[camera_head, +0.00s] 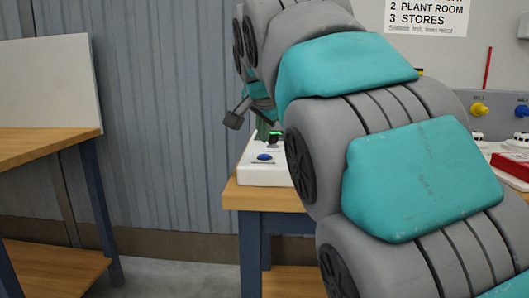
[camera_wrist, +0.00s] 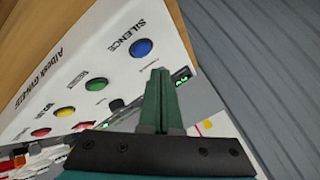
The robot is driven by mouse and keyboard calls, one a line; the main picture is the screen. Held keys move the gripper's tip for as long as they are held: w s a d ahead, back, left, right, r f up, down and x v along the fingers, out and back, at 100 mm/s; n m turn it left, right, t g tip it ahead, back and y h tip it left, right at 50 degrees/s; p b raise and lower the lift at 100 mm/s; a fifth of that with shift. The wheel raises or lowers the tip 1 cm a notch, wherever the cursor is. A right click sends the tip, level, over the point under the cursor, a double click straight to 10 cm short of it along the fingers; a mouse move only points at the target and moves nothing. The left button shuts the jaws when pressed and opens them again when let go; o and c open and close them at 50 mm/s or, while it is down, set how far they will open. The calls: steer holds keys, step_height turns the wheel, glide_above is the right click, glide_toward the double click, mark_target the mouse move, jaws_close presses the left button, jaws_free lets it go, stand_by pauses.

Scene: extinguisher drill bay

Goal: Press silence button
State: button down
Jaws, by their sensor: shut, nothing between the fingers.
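The blue button (camera_wrist: 141,47) sits on a white sloped panel (camera_wrist: 185,50), next to the printed word SILENCE. The blue button (camera_head: 264,157) also shows in the head view, near the left front of the white panel (camera_head: 262,176) on the wooden table. My gripper (camera_wrist: 160,72) is shut and empty, its green fingers together. In the wrist view its tips lie just below and right of the blue button; I cannot tell the exact height gap. In the head view my gripper (camera_head: 266,130) is above the panel behind the blue button, partly hidden by my arm.
Green (camera_wrist: 96,84), yellow (camera_wrist: 65,111) and red (camera_wrist: 40,131) buttons line the panel, with a black knob (camera_wrist: 116,104) nearby. A corrugated wall (camera_head: 165,120) stands behind. A red box (camera_head: 512,168) is at right. Another table (camera_head: 45,145) stands left, with a floor gap between.

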mark_target(264, 160)
steer(key=shift+r+p, duration=0.95)
steer(key=shift+r, duration=0.9)
steer(key=shift+s+f, duration=0.1)
